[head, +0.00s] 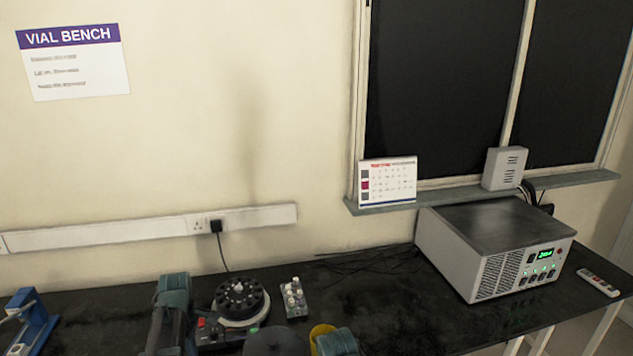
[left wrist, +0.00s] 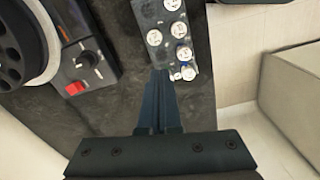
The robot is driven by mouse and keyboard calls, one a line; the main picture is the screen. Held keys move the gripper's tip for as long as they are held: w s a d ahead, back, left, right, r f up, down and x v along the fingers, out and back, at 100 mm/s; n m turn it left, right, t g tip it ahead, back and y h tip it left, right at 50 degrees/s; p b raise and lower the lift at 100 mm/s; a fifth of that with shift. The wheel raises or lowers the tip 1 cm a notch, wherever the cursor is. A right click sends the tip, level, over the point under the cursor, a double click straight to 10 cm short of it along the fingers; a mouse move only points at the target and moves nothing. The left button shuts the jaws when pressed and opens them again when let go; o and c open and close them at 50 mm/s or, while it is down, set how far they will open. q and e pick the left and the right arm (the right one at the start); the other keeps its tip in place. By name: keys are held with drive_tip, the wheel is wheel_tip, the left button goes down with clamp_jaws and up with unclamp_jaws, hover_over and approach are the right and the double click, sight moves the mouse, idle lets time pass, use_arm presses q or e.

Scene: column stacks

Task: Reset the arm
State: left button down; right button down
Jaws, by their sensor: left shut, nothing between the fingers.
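My left gripper (left wrist: 160,76) shows in the left wrist view, its dark fingers together and empty. Its tips point at the near end of a small clear rack (left wrist: 168,38) of white-capped vials; I cannot tell whether they touch. The rack also stands on the bench in the head view (head: 293,299). I cannot clearly make out my left gripper in the head view. My right gripper is not in view.
A black rotor device (head: 240,298) stands left of the rack; its base (left wrist: 88,65) has a red switch. A yellow object (head: 321,334) is in front. A grey instrument (head: 495,250) and a remote (head: 598,283) are at right. The dark bench (head: 385,290) is mostly clear between.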

use_arm(q)
drive_tip(key=s+d+m, duration=0.8)
drive_tip(key=d+m, duration=0.3)
drive_tip(key=d, duration=0.2)
drive_tip(key=s+d+m+y, duration=0.1)
drive_tip(key=s+d+m, duration=0.7)
drive_tip(key=d+m, duration=0.3)
drive_tip(key=shift+d, duration=1.25)
drive_tip(key=shift+r, duration=0.1)
